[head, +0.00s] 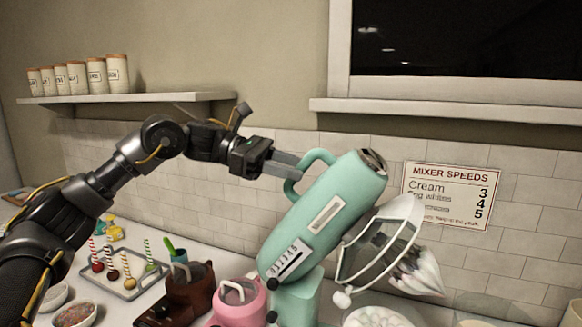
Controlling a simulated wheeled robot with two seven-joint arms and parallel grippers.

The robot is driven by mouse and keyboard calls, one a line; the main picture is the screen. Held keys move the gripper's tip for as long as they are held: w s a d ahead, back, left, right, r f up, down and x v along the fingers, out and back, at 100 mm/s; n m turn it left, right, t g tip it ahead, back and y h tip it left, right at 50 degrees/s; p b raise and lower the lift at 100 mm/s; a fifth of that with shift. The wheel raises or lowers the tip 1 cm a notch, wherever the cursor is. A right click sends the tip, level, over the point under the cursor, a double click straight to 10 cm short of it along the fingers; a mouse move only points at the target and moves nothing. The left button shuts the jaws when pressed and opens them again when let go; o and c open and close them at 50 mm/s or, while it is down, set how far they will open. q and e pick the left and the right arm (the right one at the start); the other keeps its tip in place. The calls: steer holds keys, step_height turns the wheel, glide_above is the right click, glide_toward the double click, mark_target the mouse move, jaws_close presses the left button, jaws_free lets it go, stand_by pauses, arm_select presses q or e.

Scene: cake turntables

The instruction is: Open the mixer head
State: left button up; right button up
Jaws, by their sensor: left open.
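The teal stand mixer head (325,215) is tilted up, its front end raised toward the upper right. A teal loop handle (309,160) is on its upper left side. A clear shield and a whisk (415,272) with white cream hang from the raised end. The teal mixer stand (297,300) shows below. My left gripper (288,165) comes in from the left, and its fingers are at the loop handle. They overlap it in the picture; I cannot tell whether they touch it. My right gripper is not in view.
A tray (135,285) of cake pops, a brown mixer (190,290) and a pink mixer (238,300) stand on the counter at left and front. A bowl of white pieces (377,318) is below the whisk. A sign (447,195) hangs on the tiled wall.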

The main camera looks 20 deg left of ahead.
arm_select(q)
steer(key=shift+a, duration=0.4)
steer(key=b+v, duration=0.1)
steer(key=v, duration=0.9)
steer(key=shift+b, duration=0.35)
